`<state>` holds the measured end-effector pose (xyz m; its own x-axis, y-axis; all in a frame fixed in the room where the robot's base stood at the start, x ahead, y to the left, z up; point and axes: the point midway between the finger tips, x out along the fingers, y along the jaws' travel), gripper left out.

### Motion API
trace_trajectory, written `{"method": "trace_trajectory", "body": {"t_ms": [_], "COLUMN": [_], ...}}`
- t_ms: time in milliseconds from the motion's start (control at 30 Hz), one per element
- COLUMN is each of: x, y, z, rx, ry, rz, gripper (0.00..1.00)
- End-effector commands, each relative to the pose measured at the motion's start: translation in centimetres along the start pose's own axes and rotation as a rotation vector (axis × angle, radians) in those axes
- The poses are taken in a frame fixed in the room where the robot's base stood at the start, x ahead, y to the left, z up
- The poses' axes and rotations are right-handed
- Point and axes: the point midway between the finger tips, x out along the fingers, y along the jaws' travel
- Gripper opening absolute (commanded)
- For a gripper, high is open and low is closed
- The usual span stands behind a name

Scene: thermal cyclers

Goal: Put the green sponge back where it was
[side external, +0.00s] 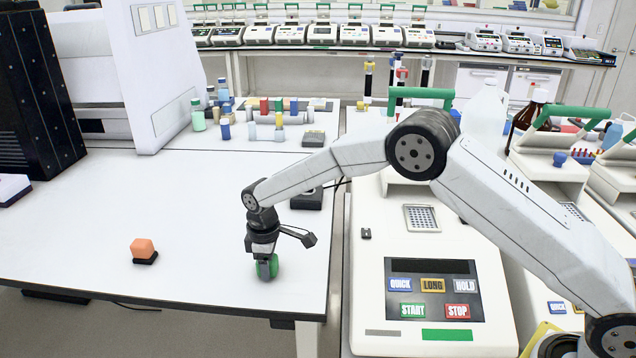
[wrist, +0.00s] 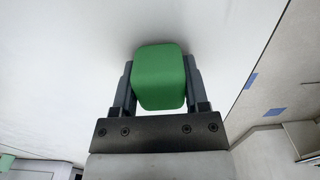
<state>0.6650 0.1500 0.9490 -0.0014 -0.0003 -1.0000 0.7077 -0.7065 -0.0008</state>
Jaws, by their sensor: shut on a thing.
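The green sponge (side external: 267,268) is between the fingers of my gripper (side external: 265,262), low over the white table near its front right part. I cannot tell whether the sponge touches the table. In the wrist view the sponge (wrist: 160,76) fills the space between the two dark fingers of my gripper (wrist: 160,88), which are shut on it from both sides. An orange block (side external: 143,248) sits on a small black base on the table, to the left of my gripper.
A thermal cycler (side external: 425,265) with QUICK, LONG, HOLD, START and STOP buttons stands to the right. Several bottles and tubes (side external: 265,115) stand at the back of the white table (side external: 200,240). A small black item (side external: 306,199) lies behind my gripper. The table's left middle is clear.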

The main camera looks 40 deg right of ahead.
Motion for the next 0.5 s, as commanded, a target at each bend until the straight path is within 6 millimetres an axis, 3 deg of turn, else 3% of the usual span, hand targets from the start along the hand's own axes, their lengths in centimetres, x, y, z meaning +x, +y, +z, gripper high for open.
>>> {"method": "trace_trajectory", "body": {"t_ms": [267,300,400,500], "x": [0.27,0.28,0.26,0.25], "y": [-0.01,0.0,0.0,-0.01], "z": [0.0,0.0,0.0,0.0], "rx": [0.0,0.0,0.0,0.0], "ry": [0.0,0.0,0.0,0.0], "rz": [0.0,0.0,0.0,0.0], "gripper": [0.03,0.64,0.93,0.93]}}
